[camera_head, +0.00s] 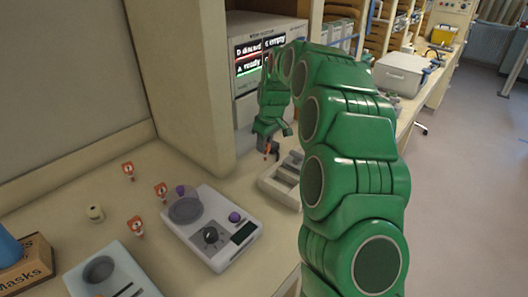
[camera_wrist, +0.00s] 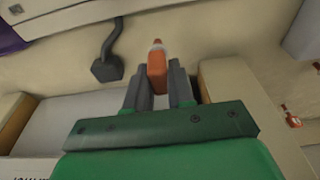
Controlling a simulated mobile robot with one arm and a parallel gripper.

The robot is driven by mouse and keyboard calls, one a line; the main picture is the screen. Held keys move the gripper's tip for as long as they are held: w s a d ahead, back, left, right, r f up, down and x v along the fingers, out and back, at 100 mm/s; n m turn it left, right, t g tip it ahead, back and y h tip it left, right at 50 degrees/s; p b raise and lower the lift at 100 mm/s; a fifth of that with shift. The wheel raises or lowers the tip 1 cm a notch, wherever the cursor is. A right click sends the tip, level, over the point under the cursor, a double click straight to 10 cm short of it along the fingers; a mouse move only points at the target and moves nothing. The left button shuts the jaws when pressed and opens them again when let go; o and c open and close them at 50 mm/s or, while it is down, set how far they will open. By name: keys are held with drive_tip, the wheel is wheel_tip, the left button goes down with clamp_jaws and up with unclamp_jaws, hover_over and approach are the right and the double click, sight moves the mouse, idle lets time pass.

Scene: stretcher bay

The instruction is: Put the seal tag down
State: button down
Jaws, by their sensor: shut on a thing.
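My green arm reaches over the counter, and its gripper (camera_head: 268,148) is above the counter near the machine with the lit display. In the head view the held tag (camera_head: 267,150) is only a small orange patch between the fingers. The gap between the tag and the counter is hard to judge.
A pale compartment tray (camera_head: 268,187) is just below the gripper. A white device with a knob (camera_head: 211,236) sits nearer. Several red-and-white tags (camera_head: 128,170) stand on the counter at left. The display machine (camera_head: 234,30) stands behind. Bare counter (camera_head: 180,160) lies left of the tray.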

drive_tip(key=shift+w+f, duration=0.2)
drive_tip(key=shift+f, duration=1.75)
drive_tip(key=shift+w+f, duration=0.1)
drive_tip(key=c, duration=1)
unclamp_jaws()
